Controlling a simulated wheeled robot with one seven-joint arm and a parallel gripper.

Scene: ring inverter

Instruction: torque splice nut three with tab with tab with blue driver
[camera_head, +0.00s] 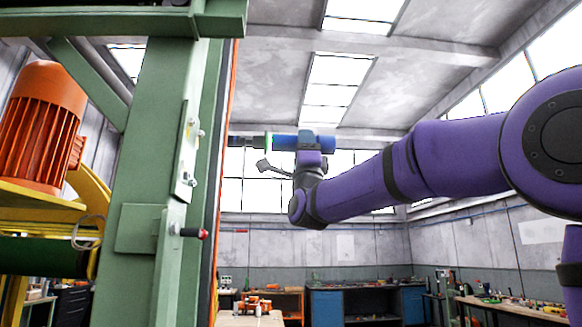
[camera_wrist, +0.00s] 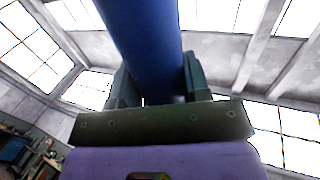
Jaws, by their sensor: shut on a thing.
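My gripper (camera_head: 308,157) is shut on the blue driver (camera_head: 286,142), which lies level with its thin grey end pointing left at the green steel post. The driver's tip is near the post's right edge in the picture; I cannot tell how far apart they are in depth. In the wrist view the blue driver body (camera_wrist: 145,45) passes between the two fingers of my gripper (camera_wrist: 158,85). On the post, a pale splice plate (camera_head: 186,150) carries small nuts at its upper part (camera_head: 196,126) and lower part (camera_head: 188,179). I cannot tell which nut is three or see a tab clearly.
The green post (camera_head: 165,90) and its beam fill the left. A red-tipped rod (camera_head: 192,233) sticks out below the plate. An orange motor (camera_head: 42,115) stands behind. Workbenches (camera_head: 340,303) line the far wall.

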